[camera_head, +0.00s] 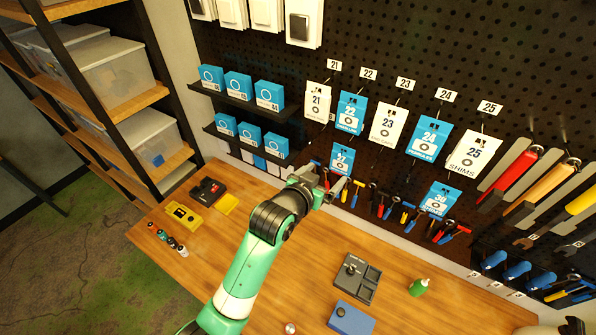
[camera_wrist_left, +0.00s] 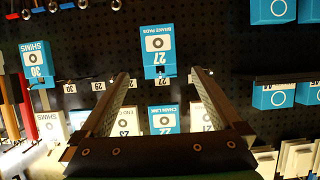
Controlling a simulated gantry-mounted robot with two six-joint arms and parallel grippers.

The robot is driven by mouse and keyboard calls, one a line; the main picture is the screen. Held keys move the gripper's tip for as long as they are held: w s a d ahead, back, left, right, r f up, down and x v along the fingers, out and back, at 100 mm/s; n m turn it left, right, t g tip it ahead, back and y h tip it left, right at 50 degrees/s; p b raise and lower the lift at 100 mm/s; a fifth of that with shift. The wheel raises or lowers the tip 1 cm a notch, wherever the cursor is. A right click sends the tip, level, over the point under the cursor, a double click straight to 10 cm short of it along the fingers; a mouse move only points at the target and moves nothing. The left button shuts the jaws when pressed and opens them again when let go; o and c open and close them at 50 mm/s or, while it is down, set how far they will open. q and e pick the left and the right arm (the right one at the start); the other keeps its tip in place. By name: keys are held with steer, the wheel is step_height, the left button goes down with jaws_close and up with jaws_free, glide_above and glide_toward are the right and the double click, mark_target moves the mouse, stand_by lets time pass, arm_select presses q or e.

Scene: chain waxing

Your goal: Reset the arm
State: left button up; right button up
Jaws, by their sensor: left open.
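My left arm, green, white and black (camera_head: 245,265), reaches up from the bottom of the head view over the wooden workbench. Its gripper (camera_head: 336,182) is near the pegboard, just below the blue packet 27 (camera_head: 342,158). In the left wrist view, where labels appear upside down, the two fingers (camera_wrist_left: 160,76) are spread wide with nothing between them. The blue brake pads packet 27 (camera_wrist_left: 158,52) hangs beyond the fingertips, apart from them as far as I can tell. My right gripper does not show.
Packets hang on the pegboard (camera_head: 270,60), with hand tools (camera_head: 520,170) at right. Blue boxes (camera_head: 238,86) sit on small shelves. The workbench (camera_head: 290,265) carries a dark tray (camera_head: 357,278), a blue box (camera_head: 351,318), a green bottle (camera_head: 419,287) and a yellow device (camera_head: 183,217).

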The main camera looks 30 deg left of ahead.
arm_select(q)
steer(key=shift+d, duration=0.15)
steer(key=s+a+r+t, duration=0.1)
steer(key=s+r+t, duration=0.25)
steer(key=r, duration=1.05)
steer(key=s+a+r+t, duration=0.1)
steer(key=s+r+t, duration=0.25)
steer(key=r, duration=1.05)
steer(key=s+r+t+h, duration=0.1)
steer(key=s+r+t, duration=0.5)
steer(key=s+r, duration=0.8)
steer(key=s, duration=0.2)
steer(key=shift+s+a+r+t, duration=0.25)
steer(key=shift+s+r+t, duration=0.15)
